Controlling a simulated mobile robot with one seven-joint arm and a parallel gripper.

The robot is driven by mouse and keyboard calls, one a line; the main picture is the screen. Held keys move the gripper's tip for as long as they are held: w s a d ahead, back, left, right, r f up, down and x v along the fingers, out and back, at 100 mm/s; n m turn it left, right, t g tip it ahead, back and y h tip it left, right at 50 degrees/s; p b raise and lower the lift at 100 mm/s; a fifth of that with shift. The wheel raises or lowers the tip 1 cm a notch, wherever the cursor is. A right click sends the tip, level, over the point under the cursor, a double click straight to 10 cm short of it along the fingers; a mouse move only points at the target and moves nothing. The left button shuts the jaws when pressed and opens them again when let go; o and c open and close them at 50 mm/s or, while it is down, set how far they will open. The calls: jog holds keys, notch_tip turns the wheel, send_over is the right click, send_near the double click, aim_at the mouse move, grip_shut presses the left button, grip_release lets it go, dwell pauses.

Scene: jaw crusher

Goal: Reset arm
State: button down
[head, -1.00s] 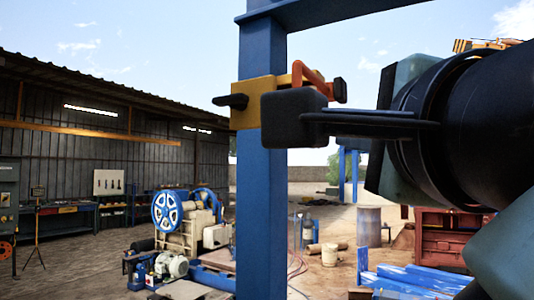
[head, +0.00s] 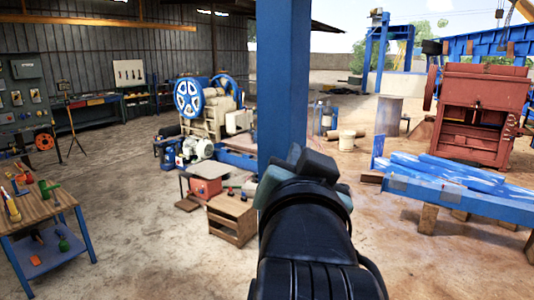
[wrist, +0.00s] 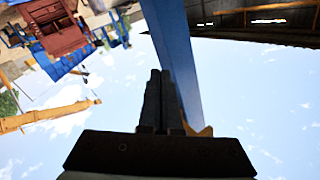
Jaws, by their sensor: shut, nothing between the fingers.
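My arm (head: 308,240) rises from the bottom centre of the head view. It ends in a dark, blocky part in front of the blue post (head: 283,80); the fingers cannot be made out there. In the wrist view my gripper (wrist: 160,75) points up the picture, with its two dark fingers together and nothing between them. The blue post (wrist: 172,45) runs close behind the fingers in that upside-down view. A bit of a yellow bracket (wrist: 200,131) shows beside the gripper's base.
A wooden tool table (head: 45,207) stands at left, and a small wooden stand (head: 232,215) near the post. A blue-and-cream jaw crusher (head: 208,105) is behind. A red machine (head: 480,115) and blue beams (head: 450,190) are at right.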

jog(key=a+f+n+y, duration=0.2)
jog(key=a+f+n, duration=0.25)
jog(key=f, duration=0.55)
jog(key=s+r+t+b, duration=0.2)
jog(key=s+r+t, duration=0.2)
jog(key=s+r, duration=0.3)
jog(key=s+r+n+t+b, duration=0.1)
jog(key=s+r+t+b, duration=0.2)
jog(key=r, duration=0.9)
jog(key=s+t, duration=0.2)
jog(key=s, duration=0.1)
jog(key=shift+s+d+r, duration=0.25)
jog(key=shift+s+r, duration=0.15)
